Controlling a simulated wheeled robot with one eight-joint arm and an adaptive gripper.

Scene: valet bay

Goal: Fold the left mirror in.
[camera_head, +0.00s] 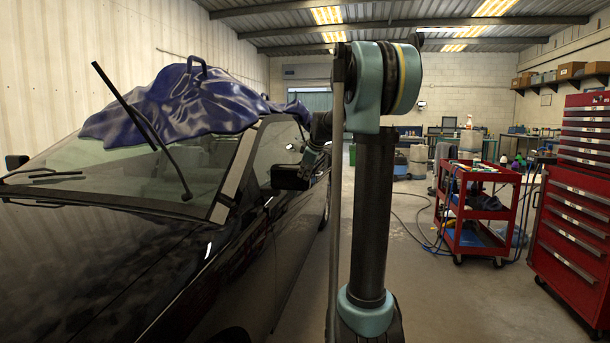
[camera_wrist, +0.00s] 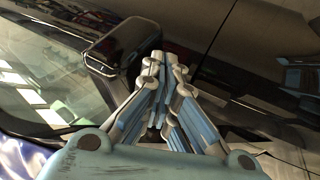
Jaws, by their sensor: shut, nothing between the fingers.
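The car's left mirror (camera_head: 289,177) is a dark housing on the near side of the black car. It juts out from the door by the front of the side window. In the wrist view the mirror (camera_wrist: 122,45) is at the upper left. My gripper (camera_head: 311,160) is small and partly hidden by my arm in the head view, close beside the mirror. In the wrist view my gripper (camera_wrist: 163,68) is shut and empty, its tips right by the mirror's end and base. I cannot tell whether they touch it.
A blue cloth (camera_head: 175,100) lies over the car roof and upper windscreen. A wiper arm (camera_head: 140,125) stands raised from the glass. A red trolley (camera_head: 478,210) and a red tool cabinet (camera_head: 575,215) stand at the right. Floor (camera_head: 440,290) between car and cabinet is largely clear.

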